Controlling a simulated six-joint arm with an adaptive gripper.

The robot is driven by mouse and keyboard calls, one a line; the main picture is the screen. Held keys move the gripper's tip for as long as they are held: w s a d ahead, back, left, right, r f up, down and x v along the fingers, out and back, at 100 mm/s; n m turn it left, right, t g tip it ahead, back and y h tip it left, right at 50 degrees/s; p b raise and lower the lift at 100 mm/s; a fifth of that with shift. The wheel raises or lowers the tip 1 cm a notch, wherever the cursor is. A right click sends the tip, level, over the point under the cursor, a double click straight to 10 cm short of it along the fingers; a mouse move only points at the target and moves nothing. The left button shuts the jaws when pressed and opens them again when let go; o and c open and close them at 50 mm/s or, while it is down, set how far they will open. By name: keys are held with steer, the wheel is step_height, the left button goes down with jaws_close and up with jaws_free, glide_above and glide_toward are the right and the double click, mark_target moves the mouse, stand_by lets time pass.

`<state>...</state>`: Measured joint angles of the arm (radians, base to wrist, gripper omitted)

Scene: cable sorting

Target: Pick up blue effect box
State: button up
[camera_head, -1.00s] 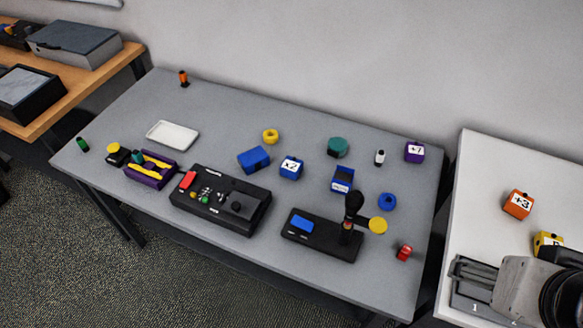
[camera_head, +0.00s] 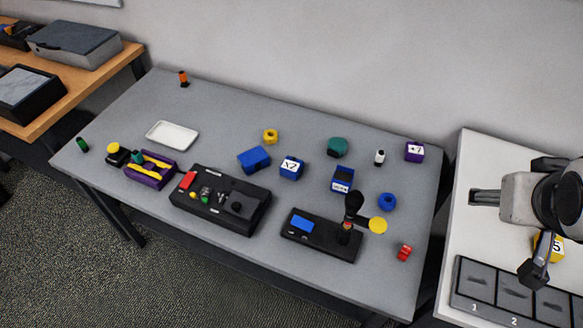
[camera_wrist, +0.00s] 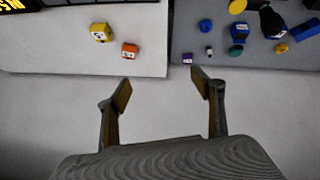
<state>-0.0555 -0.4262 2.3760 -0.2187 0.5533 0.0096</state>
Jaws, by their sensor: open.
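A blue cube marked "x2" (camera_head: 291,168) sits on the grey table, right of a plain blue block (camera_head: 254,159). Another blue box with a white label (camera_head: 342,180) stands farther right; it also shows in the wrist view (camera_wrist: 239,32). The frames do not settle which is the effect box. My gripper (camera_head: 485,198) is over the white table at the right, far from these boxes. In the wrist view my gripper (camera_wrist: 161,90) has its fingers wide apart with nothing between them.
A black joystick box (camera_head: 320,236) and a black button box (camera_head: 220,200) stand at the table's front. A blue ring (camera_head: 387,201) and purple cube (camera_head: 414,151) lie at the right. A numbered tray (camera_head: 505,292) and yellow cube (camera_head: 549,246) are on the white table.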

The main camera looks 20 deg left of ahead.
steer(key=w+a+f+n+t+y, duration=0.1)
steer(key=w+a+f+n+y, duration=0.3)
steer(key=w+a, duration=0.6)
steer(key=w+a+f+n+t+y, duration=0.1)
steer(key=w+a+f+n, duration=0.5)
steer(key=w, duration=0.8)
steer(key=n+g+y, duration=0.6)
steer(key=y, duration=0.2)
glide_toward(293, 165)
steer(key=shift+w+a+f, duration=0.15)
steer(key=shift+w+a, duration=0.35)
steer(key=shift+s+a+f, duration=0.2)
steer(key=shift+s+f, duration=0.05)
steer(key=shift+s, duration=0.05)
steer(key=shift+x, duration=1.3)
